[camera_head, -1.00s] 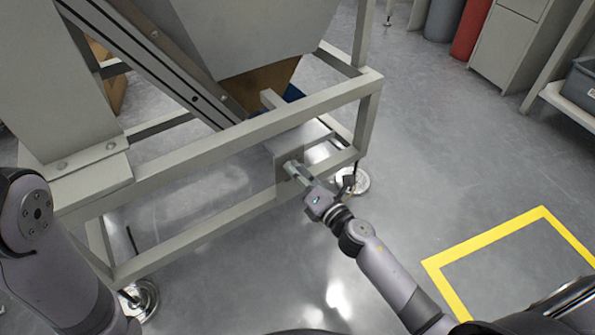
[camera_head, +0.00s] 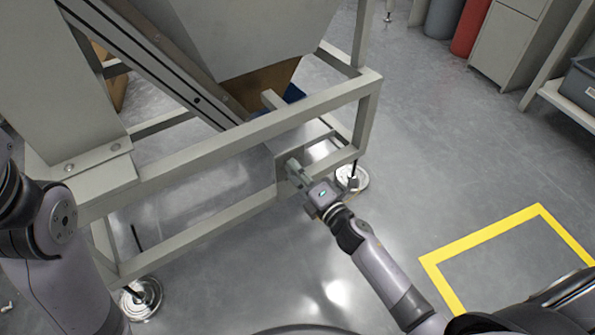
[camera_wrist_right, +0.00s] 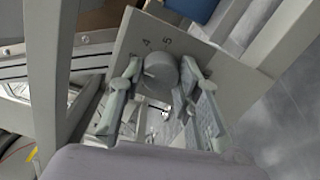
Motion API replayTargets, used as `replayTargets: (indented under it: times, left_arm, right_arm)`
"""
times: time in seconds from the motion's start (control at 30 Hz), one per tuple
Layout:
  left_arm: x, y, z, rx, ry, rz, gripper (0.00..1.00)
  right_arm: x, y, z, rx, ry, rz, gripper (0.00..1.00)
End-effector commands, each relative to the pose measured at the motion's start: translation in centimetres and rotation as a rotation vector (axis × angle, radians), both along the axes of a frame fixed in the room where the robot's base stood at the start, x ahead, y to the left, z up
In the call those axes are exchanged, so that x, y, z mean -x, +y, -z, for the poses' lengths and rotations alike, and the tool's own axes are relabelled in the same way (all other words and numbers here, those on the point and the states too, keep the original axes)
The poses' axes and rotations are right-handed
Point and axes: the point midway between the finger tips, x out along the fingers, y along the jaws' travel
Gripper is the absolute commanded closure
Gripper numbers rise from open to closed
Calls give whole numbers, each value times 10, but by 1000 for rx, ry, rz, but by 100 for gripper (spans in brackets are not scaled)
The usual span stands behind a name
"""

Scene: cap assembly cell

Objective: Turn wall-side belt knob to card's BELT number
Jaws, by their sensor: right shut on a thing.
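The belt knob (camera_wrist_right: 160,70) is a round grey knob on a pale panel (camera_wrist_right: 222,66) in the right wrist view. The dark digits 4 and 5 show on the panel above it. My right gripper (camera_wrist_right: 162,80) has one finger on each side of the knob and is shut on it. In the head view, my right gripper (camera_head: 297,173) is at the grey box (camera_head: 303,143) on the machine frame, and it hides the knob there. The knob's pointer mark cannot be made out. No card is in view. My left arm shows at the left edge; its gripper is out of view.
The machine's grey frame rail (camera_head: 225,138) runs above and behind my right gripper. A frame foot (camera_head: 352,178) stands close to its right. A yellow floor outline (camera_head: 480,236) lies at the right. The floor around my right forearm is clear.

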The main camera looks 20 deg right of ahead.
Motion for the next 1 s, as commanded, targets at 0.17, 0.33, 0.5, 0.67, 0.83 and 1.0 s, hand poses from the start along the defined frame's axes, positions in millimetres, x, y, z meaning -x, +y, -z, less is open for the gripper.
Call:
replayTargets:
  times: [0.17, 0.33, 0.5, 0.67, 0.83, 1.0]
  left_arm:
    - [-1, 0, 1, -1, 3, 0, 60]
    - [-1, 0, 1, -1, 3, 0, 60]
    - [-1, 0, 1, -1, 4, -1, 60]
    - [-1, 0, 0, -1, 4, -1, 60]
    - [-1, 0, 0, -1, 3, -1, 60]
    - [-1, 0, 0, 1, 2, -1, 60]
  right_arm:
    - [0, -1, 1, 0, 2, 1, 97]
    - [0, -1, 1, 1, 1, 1, 65]
    - [0, -1, 1, 1, 0, 1, 53]
    - [0, 0, 0, 2, 0, 1, 49]
    - [0, 0, 0, 2, 0, 0, 49]
    - [12, -3, 1, 2, 2, 0, 49]
